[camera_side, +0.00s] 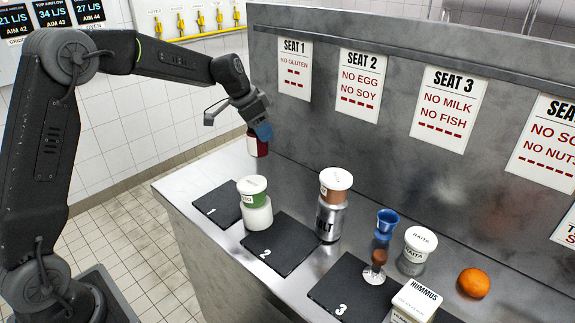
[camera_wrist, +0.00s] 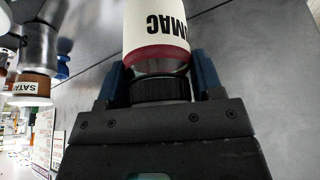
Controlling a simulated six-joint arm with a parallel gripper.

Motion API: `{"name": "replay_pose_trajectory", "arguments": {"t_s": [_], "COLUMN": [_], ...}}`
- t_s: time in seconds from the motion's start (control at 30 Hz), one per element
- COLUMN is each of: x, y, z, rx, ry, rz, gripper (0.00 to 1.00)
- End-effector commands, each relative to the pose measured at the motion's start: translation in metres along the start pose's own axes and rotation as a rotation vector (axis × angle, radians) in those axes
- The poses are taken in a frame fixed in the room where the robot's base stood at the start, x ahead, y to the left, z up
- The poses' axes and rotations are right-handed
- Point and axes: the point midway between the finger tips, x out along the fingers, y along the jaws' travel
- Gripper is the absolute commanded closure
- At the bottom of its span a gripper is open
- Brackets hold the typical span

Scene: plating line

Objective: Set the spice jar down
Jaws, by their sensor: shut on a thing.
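The spice jar (camera_side: 258,146) is dark red with a pale part in the side view. In the wrist view the jar (camera_wrist: 157,30) has a white label ending in "MAC", a dark red band and a black cap. My gripper (camera_side: 262,131) is shut on the jar's cap, with a blue finger on each side in the wrist view (camera_wrist: 160,85). The jar hangs below my gripper over the far left end of the steel counter (camera_side: 175,190), behind mat 1 (camera_side: 215,205). I cannot tell whether its base touches the counter.
A green-banded tub stack (camera_side: 256,207) stands near mat 2 (camera_side: 280,250).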

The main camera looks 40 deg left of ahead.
Motion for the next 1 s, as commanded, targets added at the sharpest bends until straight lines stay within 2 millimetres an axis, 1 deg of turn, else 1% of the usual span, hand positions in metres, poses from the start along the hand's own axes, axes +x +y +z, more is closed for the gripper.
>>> {"name": "replay_pose_trajectory", "arguments": {"t_s": [0.03,0.2,0.33,0.43,0.57,0.8,1.0], "x": [0.011,0.041,0.057,0.062,0.069,0.098,0.1], "y": [0.009,0.029,0.04,0.043,0.044,0.044,0.044], "z": [-0.006,-0.024,-0.034,-0.037,-0.035,-0.022,-0.022], "rx": [0.003,0.002,-0.001,-0.002,-0.004,-0.005,-0.004], "ry": [-0.001,0.0,0.0,0.002,0.0,-0.001,0.002], "rz": [0.003,0.001,0.0,-0.002,-0.001,-0.001,-0.003], "gripper": [0.7,0.7,0.7,0.7,0.7,0.7,0.7]}}
